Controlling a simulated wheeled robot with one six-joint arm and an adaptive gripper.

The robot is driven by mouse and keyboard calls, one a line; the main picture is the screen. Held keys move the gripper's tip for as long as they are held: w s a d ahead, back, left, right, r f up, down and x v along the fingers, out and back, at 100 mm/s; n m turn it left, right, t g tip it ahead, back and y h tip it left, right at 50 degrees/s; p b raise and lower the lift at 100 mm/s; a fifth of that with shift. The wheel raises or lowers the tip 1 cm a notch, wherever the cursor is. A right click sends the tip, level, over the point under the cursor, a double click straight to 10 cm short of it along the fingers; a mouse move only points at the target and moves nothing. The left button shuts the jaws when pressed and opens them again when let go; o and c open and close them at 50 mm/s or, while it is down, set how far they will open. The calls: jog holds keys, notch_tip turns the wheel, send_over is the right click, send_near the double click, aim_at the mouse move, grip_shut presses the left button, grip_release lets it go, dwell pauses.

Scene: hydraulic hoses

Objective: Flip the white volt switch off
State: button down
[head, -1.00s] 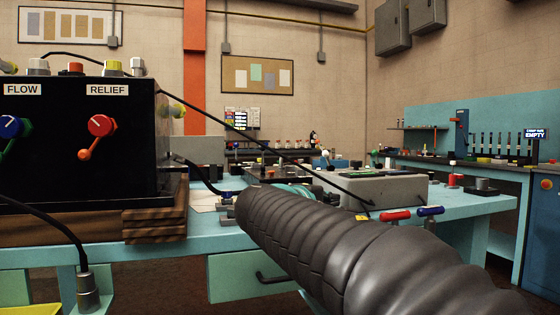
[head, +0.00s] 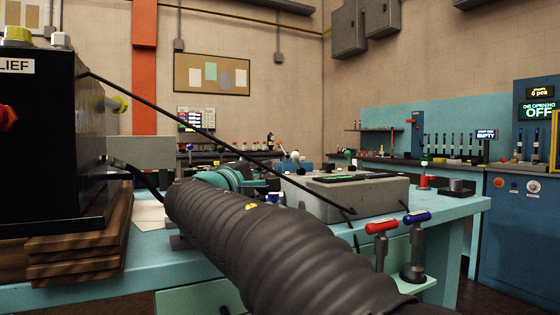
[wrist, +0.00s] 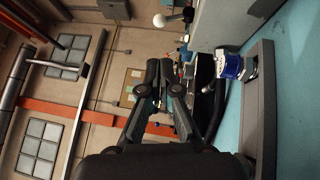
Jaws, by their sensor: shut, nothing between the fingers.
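A white ball-tipped lever (head: 295,156) stands behind the grey box (head: 378,200) on the teal bench in the head view. A white ball on a short grey lever (wrist: 160,20) shows at the top of the wrist view, beside a grey housing. No volt label is readable, so I cannot tell whether this is the volt switch. My gripper (wrist: 159,68) is shut and empty in the wrist view, its fingertips apart from the white ball in the picture. My dark ribbed arm hides part of the bench in the head view, and the fingers do not show there.
A black control box (head: 45,150) stands on wooden boards (head: 80,245) at the left. A red-handled valve (head: 382,227) and a blue-handled valve (head: 416,217) stand at the bench front. A black hose (head: 230,150) crosses above the bench. A blue cabinet (head: 530,225) stands at the right.

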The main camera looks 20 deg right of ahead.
aim_at(297, 161)
jog(key=p+x, duration=0.1)
jog(key=x, duration=0.9)
jog(key=shift+a+r+p, duration=0.1)
jog(key=shift+p, duration=0.3)
